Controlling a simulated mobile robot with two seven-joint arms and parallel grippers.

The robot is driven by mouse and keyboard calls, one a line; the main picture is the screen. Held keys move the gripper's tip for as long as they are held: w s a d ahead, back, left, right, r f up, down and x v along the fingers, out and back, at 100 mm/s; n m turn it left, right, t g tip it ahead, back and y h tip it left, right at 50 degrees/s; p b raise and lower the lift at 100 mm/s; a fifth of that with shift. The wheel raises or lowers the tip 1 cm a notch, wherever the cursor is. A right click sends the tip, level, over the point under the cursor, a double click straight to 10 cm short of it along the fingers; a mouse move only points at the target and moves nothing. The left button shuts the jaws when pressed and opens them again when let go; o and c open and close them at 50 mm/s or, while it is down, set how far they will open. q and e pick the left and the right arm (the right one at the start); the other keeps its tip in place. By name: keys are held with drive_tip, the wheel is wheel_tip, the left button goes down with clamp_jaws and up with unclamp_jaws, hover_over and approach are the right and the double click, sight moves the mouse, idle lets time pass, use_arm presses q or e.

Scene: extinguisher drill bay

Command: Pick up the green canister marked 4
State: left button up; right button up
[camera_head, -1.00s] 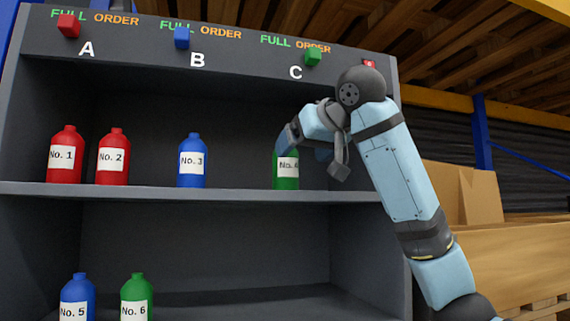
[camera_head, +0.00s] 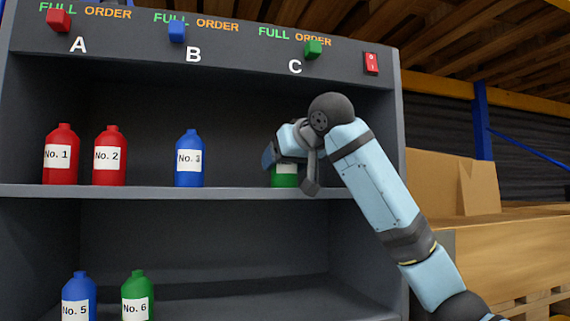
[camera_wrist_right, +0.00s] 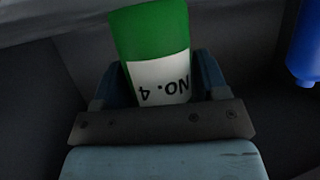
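The green canister marked No. 4 (camera_head: 285,181) stands upright on the upper shelf, under the letter C. My right gripper (camera_head: 283,158) is in front of its upper part and hides most of the label and the neck. In the right wrist view the canister (camera_wrist_right: 150,38) shows upside down between the two fingers (camera_wrist_right: 158,85). The fingers are spread to either side of it, with a narrow gap visible at the right finger; contact at the left one is unclear. My left gripper is out of view.
On the upper shelf (camera_head: 230,192) stand red canisters No. 1 (camera_head: 61,172) and No. 2 (camera_head: 109,172), and blue No. 3 (camera_head: 189,172). Below are blue No. 5 (camera_head: 78,290) and green No. 6 (camera_head: 137,285). The cabinet's right side wall (camera_head: 388,130) is close to my arm.

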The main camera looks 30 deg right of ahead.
drive_tip(key=c, duration=0.7)
drive_tip(key=shift+r, duration=0.15)
